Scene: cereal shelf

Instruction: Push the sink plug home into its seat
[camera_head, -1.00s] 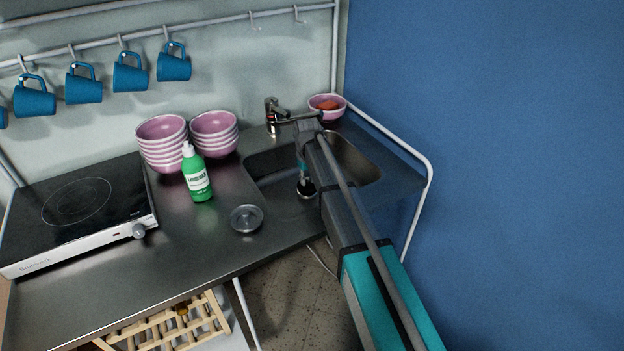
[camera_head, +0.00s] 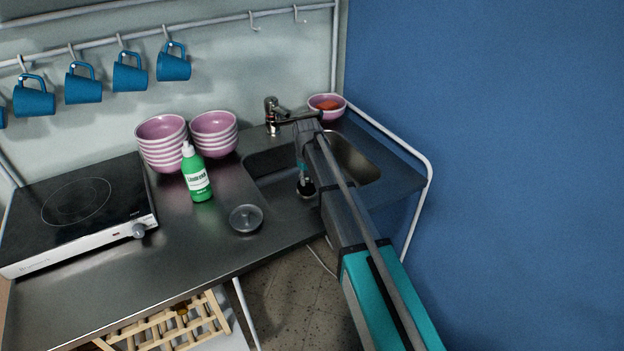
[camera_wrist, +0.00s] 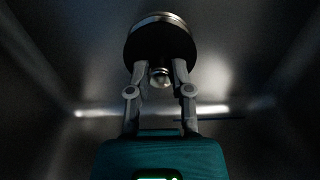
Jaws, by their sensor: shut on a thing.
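The sink plug (camera_wrist: 160,40) is a dark round disc with a bright metal rim, at the top middle of the wrist view. My gripper (camera_wrist: 162,68) is shut on the plug, its two fingers reaching up to the disc's underside in the picture, with a small shiny round part between them. In the head view my gripper (camera_head: 305,187) is down inside the steel sink (camera_head: 262,162), close to its near wall and partly covered by my arm. The plug's seat is hidden, so I cannot tell how the plug sits against it.
A round grey metal lid-like piece (camera_head: 246,218) lies on the counter left of the sink. A green bottle (camera_head: 197,175) and stacked pink bowls (camera_head: 213,135) stand behind it. The faucet (camera_head: 273,115) and another pink bowl (camera_head: 327,107) are at the back. A hob (camera_head: 75,205) is at left.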

